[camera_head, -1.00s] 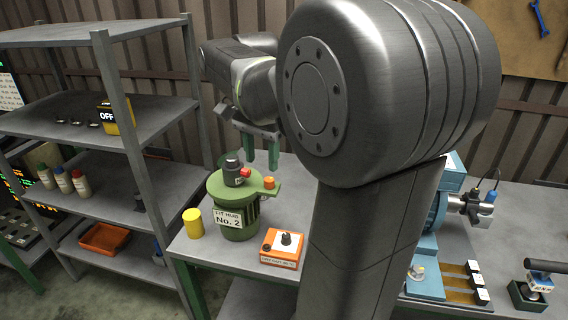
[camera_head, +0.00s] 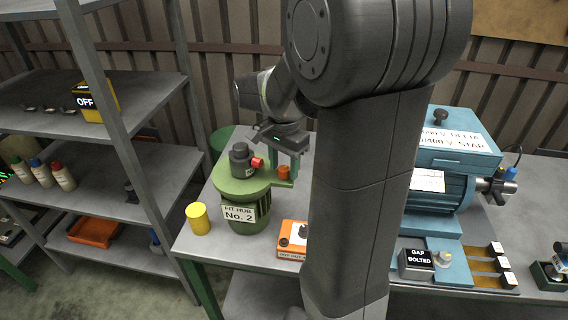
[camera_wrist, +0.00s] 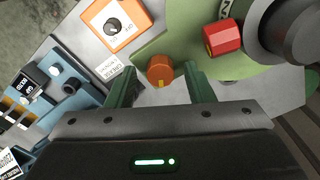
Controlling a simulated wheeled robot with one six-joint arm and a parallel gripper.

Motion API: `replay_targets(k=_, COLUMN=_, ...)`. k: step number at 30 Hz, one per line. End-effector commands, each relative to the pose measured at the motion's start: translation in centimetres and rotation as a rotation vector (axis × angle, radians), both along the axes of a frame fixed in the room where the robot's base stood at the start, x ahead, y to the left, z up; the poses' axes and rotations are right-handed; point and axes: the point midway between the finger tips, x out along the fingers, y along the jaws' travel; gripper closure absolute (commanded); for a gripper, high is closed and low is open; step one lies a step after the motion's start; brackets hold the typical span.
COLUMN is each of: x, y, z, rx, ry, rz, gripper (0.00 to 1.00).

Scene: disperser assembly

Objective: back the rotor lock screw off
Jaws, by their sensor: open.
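A green fixture labelled "FIT HUB No. 2" (camera_head: 238,214) stands on the bench with a dark cylinder (camera_head: 240,158) on top. A red knob (camera_head: 257,162) sticks out of the cylinder's side; it also shows in the wrist view (camera_wrist: 222,38). An orange knob (camera_head: 284,173) stands on the fixture's side lug. In the wrist view the orange knob (camera_wrist: 160,70) has a yellow mark and sits between the tips of my gripper's green fingers (camera_wrist: 158,78), with gaps either side. My gripper (camera_head: 283,165) is open and empty. No label shows which knob is the rotor lock screw.
An orange-and-white switch box (camera_head: 293,238) stands at the fixture's front right, and a yellow cylinder (camera_head: 198,218) at its front left. A blue machine (camera_head: 440,190) stands to the right. A grey shelf rack (camera_head: 125,175) is left of the bench.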

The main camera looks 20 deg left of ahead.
Motion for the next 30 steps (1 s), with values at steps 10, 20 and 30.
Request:
replay_targets(k=10, x=0.00, y=0.01, z=-0.06, rx=0.000, ry=0.000, rz=0.000, gripper=0.72)
replay_targets(k=20, x=0.01, y=0.01, z=-0.02, rx=0.000, ry=0.000, rz=0.009, gripper=0.97)
replay_targets(k=30, x=0.03, y=0.03, z=0.05, rx=0.001, ry=-0.001, rz=0.154, gripper=0.97)
